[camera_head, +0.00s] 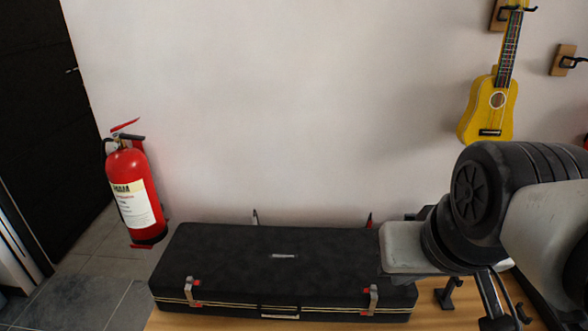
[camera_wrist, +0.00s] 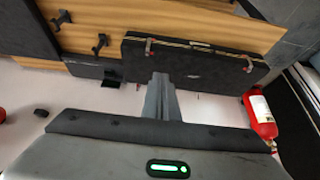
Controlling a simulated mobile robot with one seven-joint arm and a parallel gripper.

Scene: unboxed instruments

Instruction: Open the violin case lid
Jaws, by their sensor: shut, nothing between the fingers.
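The black violin case (camera_head: 270,255) lies with its lid shut on the wooden table. Its front faces me, with a handle (camera_head: 280,312) in the middle. A left latch (camera_head: 190,291) and a right latch (camera_head: 373,298) with red parts sit along the front seam. I cannot tell whether they are fastened. The case (camera_wrist: 205,72) shows upside down in the wrist view. There my gripper (camera_wrist: 163,78) has its fingers together and empty, and they overlap the case's back edge in the picture. In the head view my arm covers the case's right end, and the fingertips cannot be made out.
The wooden table (camera_head: 428,318) carries small dark stands (camera_head: 446,293) right of the case. A red fire extinguisher (camera_head: 136,192) hangs left of it. A yellow ukulele (camera_head: 490,108) hangs on the wall at the upper right. The space above the case's left and middle is clear.

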